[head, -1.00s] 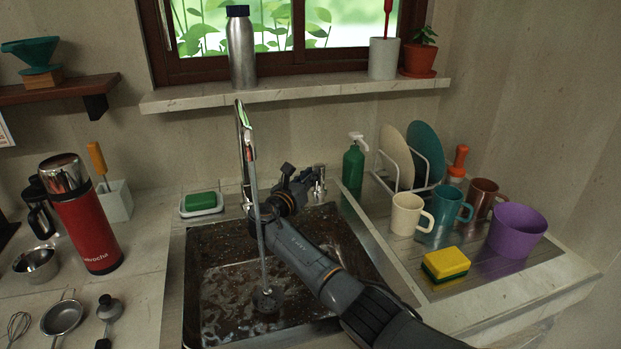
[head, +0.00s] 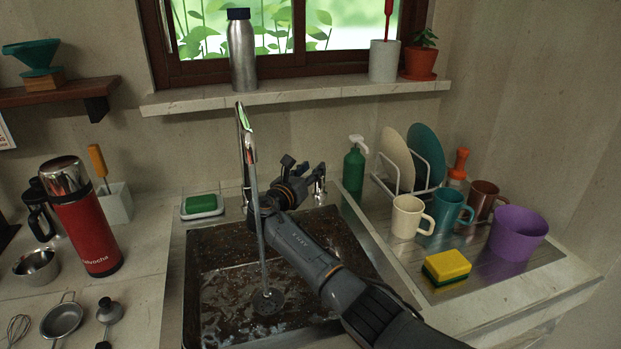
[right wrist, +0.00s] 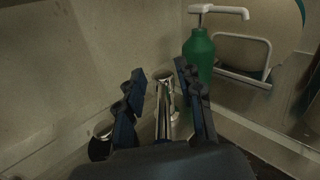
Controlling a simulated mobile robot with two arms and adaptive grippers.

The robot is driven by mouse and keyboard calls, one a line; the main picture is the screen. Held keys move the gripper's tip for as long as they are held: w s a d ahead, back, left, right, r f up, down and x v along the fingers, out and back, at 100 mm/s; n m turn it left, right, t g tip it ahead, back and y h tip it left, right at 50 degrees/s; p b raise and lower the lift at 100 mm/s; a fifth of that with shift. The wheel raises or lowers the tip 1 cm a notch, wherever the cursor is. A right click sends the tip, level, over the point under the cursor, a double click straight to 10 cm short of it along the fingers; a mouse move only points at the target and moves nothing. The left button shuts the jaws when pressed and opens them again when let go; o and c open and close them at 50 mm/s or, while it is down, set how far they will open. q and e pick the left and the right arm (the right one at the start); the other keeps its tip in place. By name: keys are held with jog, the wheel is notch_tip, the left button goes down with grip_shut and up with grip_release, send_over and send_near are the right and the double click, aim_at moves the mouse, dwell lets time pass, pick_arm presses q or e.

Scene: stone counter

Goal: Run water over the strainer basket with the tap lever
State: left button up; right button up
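The chrome tap (head: 246,150) stands behind the sink (head: 215,262), and a stream of water (head: 261,240) falls from it. The stream lands on the round strainer basket (head: 268,303) at the sink bottom. The chrome tap lever (head: 319,186) stands to the right of the spout. My right gripper (head: 304,168) is at the lever, its arm reaching across the sink. In the right wrist view the lever (right wrist: 162,110) is between the spread fingers (right wrist: 160,80), with gaps showing beside it. My left gripper is not in view.
A green soap bottle (head: 354,168) stands close right of the lever, beside a plate rack (head: 390,183). Mugs, a purple cup (head: 517,233) and a sponge (head: 446,267) are on the right. A green soap bar (head: 201,203) and a red flask (head: 84,220) are on the left.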

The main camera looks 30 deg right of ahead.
notch_tip(320, 180, up, 7)
jog(key=shift+r, duration=0.2)
dwell(0.9)
